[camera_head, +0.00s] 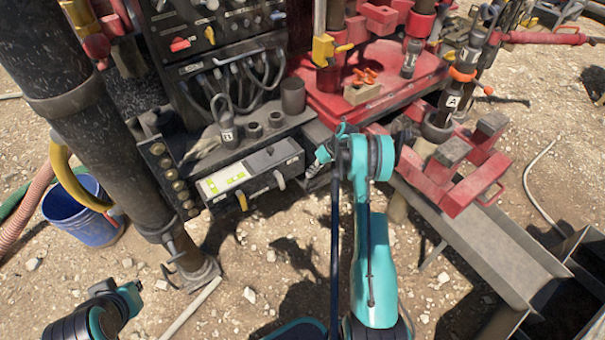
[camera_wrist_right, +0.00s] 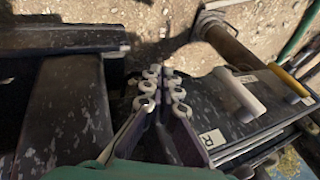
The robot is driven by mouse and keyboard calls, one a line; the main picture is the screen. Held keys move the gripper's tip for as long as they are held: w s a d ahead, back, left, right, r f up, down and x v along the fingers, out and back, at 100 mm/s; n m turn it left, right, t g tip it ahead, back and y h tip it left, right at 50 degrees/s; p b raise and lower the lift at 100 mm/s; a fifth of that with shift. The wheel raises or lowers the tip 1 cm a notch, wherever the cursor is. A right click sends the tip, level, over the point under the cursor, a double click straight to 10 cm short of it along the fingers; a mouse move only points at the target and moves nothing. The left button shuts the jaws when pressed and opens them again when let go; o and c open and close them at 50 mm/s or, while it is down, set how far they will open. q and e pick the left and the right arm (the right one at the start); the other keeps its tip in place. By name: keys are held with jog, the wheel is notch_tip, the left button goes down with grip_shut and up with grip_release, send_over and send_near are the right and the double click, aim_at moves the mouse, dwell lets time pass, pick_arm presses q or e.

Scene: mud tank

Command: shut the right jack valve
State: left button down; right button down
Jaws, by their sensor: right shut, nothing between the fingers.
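The dark valve box (camera_head: 257,166) stands at the deck's front edge in the head view. A white lever (camera_head: 280,180) and a yellow lever (camera_head: 242,200) stick out of its front. The wrist view shows the white lever (camera_wrist_right: 243,95) and the yellow lever (camera_wrist_right: 289,82), with a letter label (camera_wrist_right: 213,140) that looks like R near the white one. My right gripper (camera_head: 322,155) is beside the box's right end; in the wrist view its fingers (camera_wrist_right: 165,80) are together and empty, apart from the white lever. My left arm shows at bottom left, its fingers out of view.
A thick black column (camera_head: 60,85) and a blue bucket (camera_head: 85,215) stand left. The red clamp frame (camera_head: 465,165) and a grey metal trough (camera_head: 480,240) lie right of my right arm. Gravel ground before the box is mostly open.

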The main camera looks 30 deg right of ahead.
jog(key=shift+s+d+r+p, duration=0.1)
jog(key=shift+s+d+p, duration=0.05)
jog(key=shift+d, duration=0.55)
jog(key=shift+s+d+r+p, duration=0.1)
jog(key=shift+s+d+p, duration=0.05)
jog(key=shift+d, duration=0.55)
jog(key=shift+s+d+r+p, duration=0.1)
jog(key=shift+s+d+p, duration=0.05)
jog(key=shift+d, duration=0.55)
jog(key=a+r+h, duration=0.1)
jog(key=a+r, duration=0.5)
jog(key=r, duration=0.5)
jog(key=a+r+h, duration=0.1)
jog(key=a+r, duration=0.5)
jog(key=r, duration=0.5)
jog(key=s+a+r+t+h, duration=0.1)
jog(key=s+a+r+h, duration=0.1)
jog(key=s+a+r, duration=0.75)
jog(key=s+a+t, duration=0.1)
jog(key=s+a, duration=0.2)
jog(key=s, duration=0.3)
jog(key=s+a+t, duration=0.1)
jog(key=s+a, duration=0.2)
jog(key=s, duration=0.3)
jog(key=s+a+r+t, duration=0.1)
jog(key=s+a, duration=0.1)
jog(key=s, duration=0.5)
jog(key=shift+a+h, duration=0.4)
